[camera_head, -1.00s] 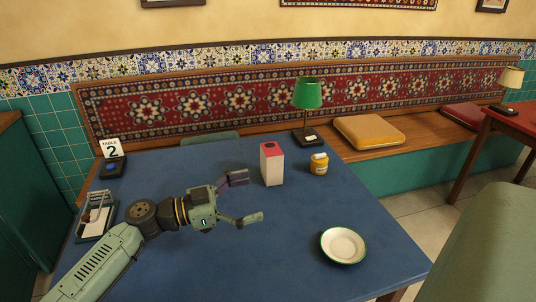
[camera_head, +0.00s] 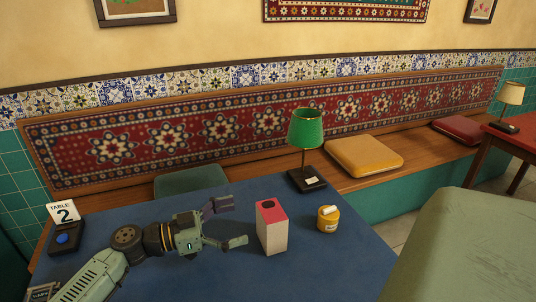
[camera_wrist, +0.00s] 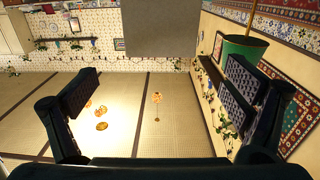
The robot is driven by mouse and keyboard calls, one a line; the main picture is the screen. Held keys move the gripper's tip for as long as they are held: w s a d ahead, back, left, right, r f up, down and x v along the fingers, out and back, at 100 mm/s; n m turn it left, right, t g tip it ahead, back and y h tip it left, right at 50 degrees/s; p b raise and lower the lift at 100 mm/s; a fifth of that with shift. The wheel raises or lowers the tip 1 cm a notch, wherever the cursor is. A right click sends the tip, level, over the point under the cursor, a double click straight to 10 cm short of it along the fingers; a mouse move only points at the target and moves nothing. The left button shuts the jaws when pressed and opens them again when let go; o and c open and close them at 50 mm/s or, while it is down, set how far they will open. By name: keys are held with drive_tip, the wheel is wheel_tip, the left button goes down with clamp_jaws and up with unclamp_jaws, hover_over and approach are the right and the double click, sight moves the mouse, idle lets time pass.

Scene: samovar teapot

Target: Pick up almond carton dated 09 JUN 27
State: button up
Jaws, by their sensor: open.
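A white carton with a pink-red top (camera_head: 272,228) stands upright on the blue table, right of my gripper. A dark spot shows on its top; I can read no date or label on it. My gripper (camera_head: 230,222) is open and empty, its two fingers pointing right toward the carton, with a small gap between. In the wrist view, a plain grey block (camera_wrist: 158,32), which seems to be the carton, hangs in from the top edge, between and beyond the open fingers (camera_wrist: 165,90).
A yellow jar (camera_head: 328,219) stands right of the carton. A green-shaded lamp (camera_head: 306,130) stands behind it; its shade shows in the wrist view (camera_wrist: 244,45). A table-number stand (camera_head: 64,214) is at left. The blue tabletop (camera_head: 335,265) is clear in front.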

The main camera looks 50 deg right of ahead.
sight(261, 213)
drive_tip(key=p+x, duration=0.3)
drive_tip(key=x, duration=0.5)
drive_tip(key=shift+s+d+r+p, duration=0.15)
drive_tip(key=shift+d+p, duration=0.2)
drive_tip(key=shift+s+d, duration=0.1)
drive_tip(key=shift+d, duration=0.15)
drive_tip(key=c, duration=1.9)
drive_tip(key=shift+c, duration=0.2)
